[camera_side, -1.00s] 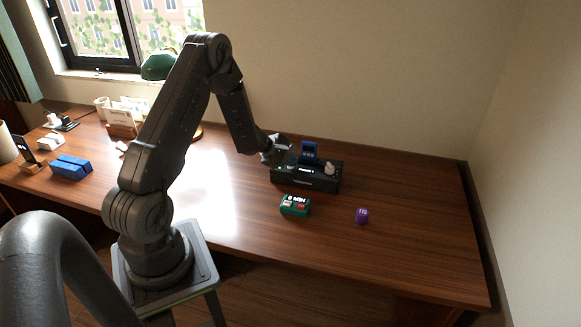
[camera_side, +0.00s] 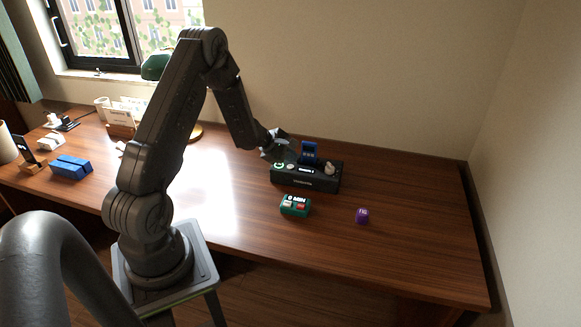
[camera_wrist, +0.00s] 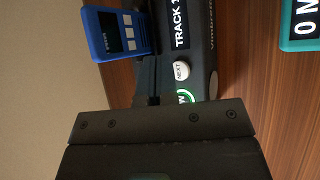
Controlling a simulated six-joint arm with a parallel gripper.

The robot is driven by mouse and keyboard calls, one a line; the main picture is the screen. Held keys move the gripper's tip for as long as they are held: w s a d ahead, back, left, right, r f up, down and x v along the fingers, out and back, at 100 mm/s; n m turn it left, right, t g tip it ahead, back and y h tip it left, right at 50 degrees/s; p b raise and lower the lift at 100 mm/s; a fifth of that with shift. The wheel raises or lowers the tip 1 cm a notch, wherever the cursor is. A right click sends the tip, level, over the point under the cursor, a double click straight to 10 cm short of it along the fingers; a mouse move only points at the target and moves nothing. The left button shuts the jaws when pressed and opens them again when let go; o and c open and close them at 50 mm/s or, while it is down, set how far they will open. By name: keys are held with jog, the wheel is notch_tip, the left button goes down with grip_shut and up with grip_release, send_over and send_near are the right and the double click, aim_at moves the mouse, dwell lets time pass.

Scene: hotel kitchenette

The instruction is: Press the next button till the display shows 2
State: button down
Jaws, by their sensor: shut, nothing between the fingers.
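A black box-shaped player (camera_side: 318,184) stands on the desk and also shows in the wrist view (camera_wrist: 203,45). Its display (camera_wrist: 180,22) appears to read TRACK 1, with the last character at the frame's top edge. The round white NEXT button (camera_wrist: 181,71) lies below the display in the wrist view, beside a green-lit round button (camera_wrist: 187,97) partly covered by my gripper. My gripper (camera_side: 285,153) is shut and empty, over the left end of the player. In the wrist view its fingertips (camera_wrist: 153,100) are beside the green-lit button; contact cannot be told.
A blue handheld device (camera_side: 310,153) stands upright at the player's back, near my gripper. A green timer (camera_side: 295,206) reading 0 MIN and a purple block (camera_side: 362,216) are in front. The desk's right side is clear.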

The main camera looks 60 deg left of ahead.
aim_at(290, 167)
jog(key=shift+r, duration=2.3)
dwell(0.7)
notch_tip(290, 167, up, 4)
jog(key=shift+f, duration=0.1)
dwell(0.4)
jog(key=shift+f, duration=4.4)
jog(key=shift+f, duration=0.1)
jog(key=shift+f, duration=0.3)
